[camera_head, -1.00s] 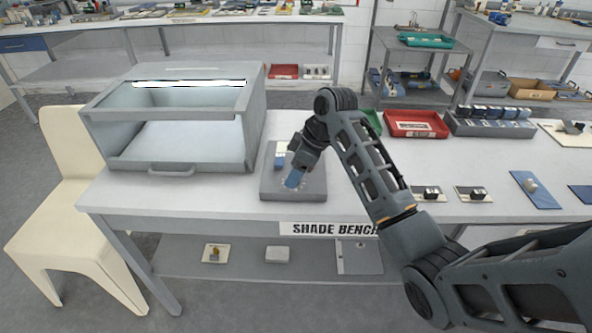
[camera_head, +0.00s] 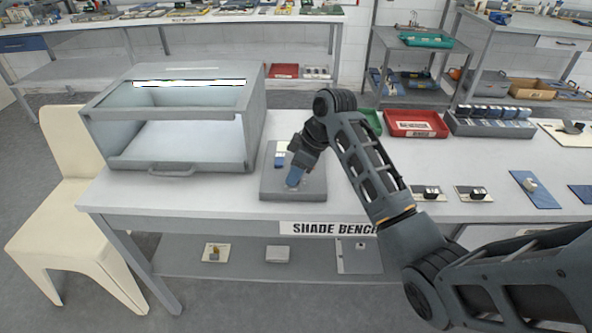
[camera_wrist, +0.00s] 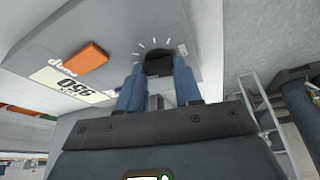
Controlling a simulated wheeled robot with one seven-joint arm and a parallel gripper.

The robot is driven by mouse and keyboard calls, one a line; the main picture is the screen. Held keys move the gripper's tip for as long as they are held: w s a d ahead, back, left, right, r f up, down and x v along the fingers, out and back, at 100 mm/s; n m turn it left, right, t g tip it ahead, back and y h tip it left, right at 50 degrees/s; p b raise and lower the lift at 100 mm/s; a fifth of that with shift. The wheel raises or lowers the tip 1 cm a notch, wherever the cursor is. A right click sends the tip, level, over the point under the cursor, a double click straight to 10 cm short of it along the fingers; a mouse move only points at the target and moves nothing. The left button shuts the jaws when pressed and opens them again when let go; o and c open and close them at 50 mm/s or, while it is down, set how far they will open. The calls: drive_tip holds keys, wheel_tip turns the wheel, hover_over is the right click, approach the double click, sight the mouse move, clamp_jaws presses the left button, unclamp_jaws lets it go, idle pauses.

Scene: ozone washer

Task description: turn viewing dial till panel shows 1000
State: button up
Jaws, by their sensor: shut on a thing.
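The grey control box (camera_head: 313,190) lies on the bench, with a small pale panel (camera_head: 280,160) too small to read in the head view. In the wrist view, a dark round dial (camera_wrist: 158,62) has white tick marks fanned around one side. My gripper (camera_wrist: 158,72) has its two blue fingers closed on either side of the dial. In the head view, my gripper (camera_head: 294,178) points down at the box and hides the dial. The panel (camera_wrist: 72,87) in the wrist view shows a tilted, upside-down number that looks like 950.
An orange block (camera_wrist: 85,58) sits beside the panel on the box face. A grey viewing cabinet (camera_head: 250,120) with a lit strip stands left of the box. A red tray (camera_head: 416,124) is behind at the right. The bench front left of the box is clear.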

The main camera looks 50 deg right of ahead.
sight(306, 186)
drive_tip(key=shift+a+r+m+p, duration=0.1)
drive_tip(key=shift+r+m+p, duration=0.1)
drive_tip(key=shift+m+p, duration=0.5)
drive_tip(key=shift+f+m+h+p, duration=0.2)
drive_tip(key=shift+m+h+p, duration=0.2)
drive_tip(key=shift+p, duration=0.1)
drive_tip(key=o, duration=1)
drive_tip(key=shift+o, duration=0.2)
drive_tip(key=v, duration=0.7)
drive_tip(key=shift+s+r, duration=0.2)
drive_tip(key=shift+r, duration=0.15)
